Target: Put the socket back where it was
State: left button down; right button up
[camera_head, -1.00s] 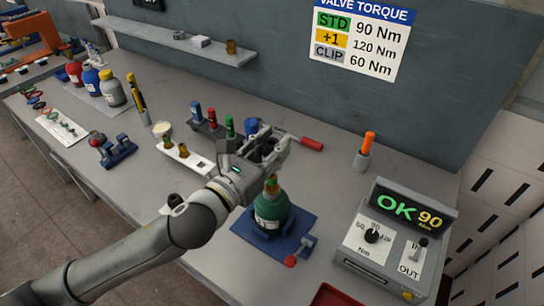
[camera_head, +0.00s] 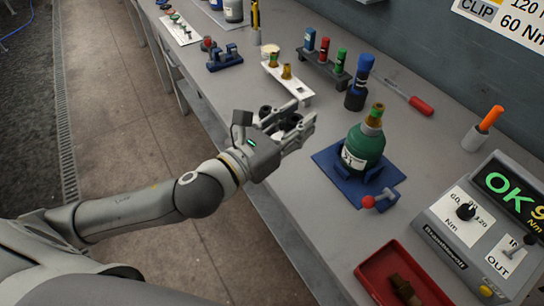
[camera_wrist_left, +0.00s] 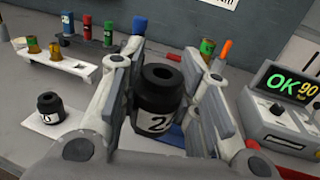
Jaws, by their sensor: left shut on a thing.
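My left gripper (camera_head: 304,112) is shut on a black socket (camera_head: 291,122) near the table's front edge. In the left wrist view this socket (camera_wrist_left: 158,98) stands upright between the fingers, with a white label reading 2. A second black socket (camera_wrist_left: 51,107) with a white label stands on a white mat (camera_wrist_left: 38,126), to the left of the held one in that view. The gripper mostly hides the mat in the head view. The green cylinder (camera_head: 362,148) with a brass valve (camera_head: 375,115) stands on a blue base (camera_head: 335,167), apart from the gripper. My right gripper is not in view.
A white rack (camera_head: 300,92) with brass fittings and a dark rack (camera_head: 325,68) with coloured pieces stand behind the gripper. A blue-topped tool (camera_head: 360,80) stands near the cylinder. The torque box (camera_head: 470,228) reads OK. A red tray (camera_head: 372,265) lies at the front right.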

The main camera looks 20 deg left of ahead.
aim_at(285, 131)
pick_arm(q)
jog(key=shift+s+a+f+b, duration=0.45)
jog(key=shift+s+a+f, duration=0.3)
jog(key=shift+s+a, duration=0.1)
jog(key=shift+s+a+f, duration=0.1)
jog(key=w+a+f+b, duration=0.1)
jog(key=w+f+b, duration=0.1)
jog(key=w+f, duration=0.1)
jog(key=w+a+f+b, duration=0.1)
jog(key=w+f+b, duration=0.1)
jog(key=w, duration=0.3)
jog(key=w+a+f+b, duration=0.2)
jog(key=w+f, duration=0.1)
jog(key=w, duration=0.1)
jog(key=shift+w+f, duration=0.2)
jog(key=shift+f, duration=0.1)
jog(key=shift+w+a+f, duration=0.1)
jog(key=shift+w+f, duration=0.2)
jog(key=shift+f, duration=0.1)
notch_tip(285, 131, down, 4)
jog(key=shift+w+r, duration=0.1)
jog(key=shift+r, duration=0.15)
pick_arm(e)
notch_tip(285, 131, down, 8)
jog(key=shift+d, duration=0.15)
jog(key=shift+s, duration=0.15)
